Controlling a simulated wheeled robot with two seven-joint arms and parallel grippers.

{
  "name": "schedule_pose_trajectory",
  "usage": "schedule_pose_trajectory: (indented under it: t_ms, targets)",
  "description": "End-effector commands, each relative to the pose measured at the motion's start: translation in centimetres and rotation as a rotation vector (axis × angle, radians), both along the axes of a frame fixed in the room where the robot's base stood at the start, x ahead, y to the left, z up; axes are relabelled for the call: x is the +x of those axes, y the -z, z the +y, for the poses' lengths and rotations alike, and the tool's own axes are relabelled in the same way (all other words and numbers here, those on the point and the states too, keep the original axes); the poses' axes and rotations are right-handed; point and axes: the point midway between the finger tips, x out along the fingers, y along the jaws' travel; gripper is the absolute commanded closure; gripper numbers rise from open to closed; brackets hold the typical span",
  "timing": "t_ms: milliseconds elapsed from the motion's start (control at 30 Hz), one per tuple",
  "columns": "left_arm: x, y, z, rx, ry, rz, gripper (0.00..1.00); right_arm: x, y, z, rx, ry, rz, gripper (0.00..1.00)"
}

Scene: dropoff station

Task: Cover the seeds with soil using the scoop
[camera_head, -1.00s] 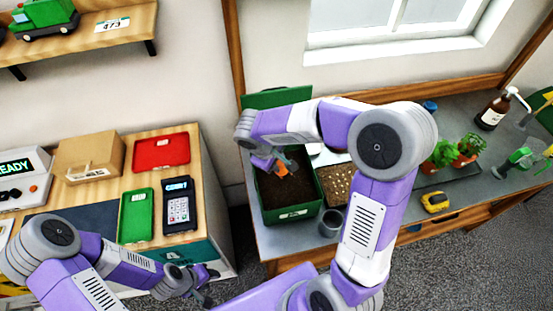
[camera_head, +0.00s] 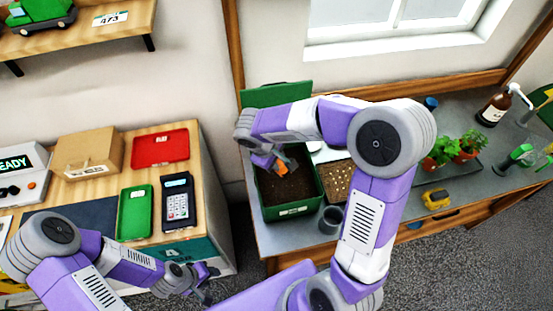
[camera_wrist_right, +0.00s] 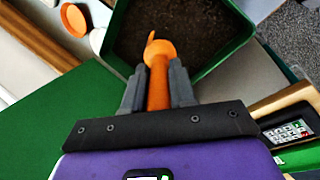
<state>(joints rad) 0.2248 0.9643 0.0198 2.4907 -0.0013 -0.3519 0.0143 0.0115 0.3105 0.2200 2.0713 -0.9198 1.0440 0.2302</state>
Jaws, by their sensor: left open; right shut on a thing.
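My right gripper (camera_head: 281,165) is shut on the orange handle of the scoop (camera_wrist_right: 157,75). The scoop is over the green soil bin (camera_head: 291,212), which holds dark brown soil (camera_head: 292,187); the wrist view also shows the soil (camera_wrist_right: 185,28). I cannot tell whether the scoop holds soil. A brown seed tray (camera_head: 337,181) with several pale cells stands just right of the bin, partly hidden by my right arm. Single seeds are too small to make out. My left gripper (camera_head: 208,289) is open and empty, low in front of the left counter.
A dark cup (camera_head: 331,219) stands right of the bin, near the bench front. Potted plants (camera_head: 441,150), a yellow object (camera_head: 437,198) and a pump bottle (camera_head: 495,106) are further right. The bin's green lid (camera_head: 277,95) stands upright behind it.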

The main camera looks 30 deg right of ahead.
Motion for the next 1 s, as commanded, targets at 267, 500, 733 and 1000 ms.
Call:
schedule_pose_trajectory:
  t_ms: [267, 500, 733, 1000]
  targets:
    - [0.0, 0.4, 0.0, 0.0, 0.0, 0.0, 0.57, 0.0, 0.4, 0.0, 0.0, 0.0, 0.0, 1.0]
    - [0.0, 0.7, 0.0, 0.0, 0.0, 0.0, 0.57, 0.0, 0.7, 0.0, 0.0, 0.0, 0.0, 1.0]
    - [0.0, 0.9, 0.0, 0.0, 0.0, 0.0, 0.57, 0.0, 1.0, 0.0, 0.0, 0.0, 0.0, 1.0]
    - [0.0, 1.2, 0.0, 0.0, 0.0, 0.0, 0.57, 0.0, 1.3, 0.0, 0.0, 0.0, 0.0, 1.0]
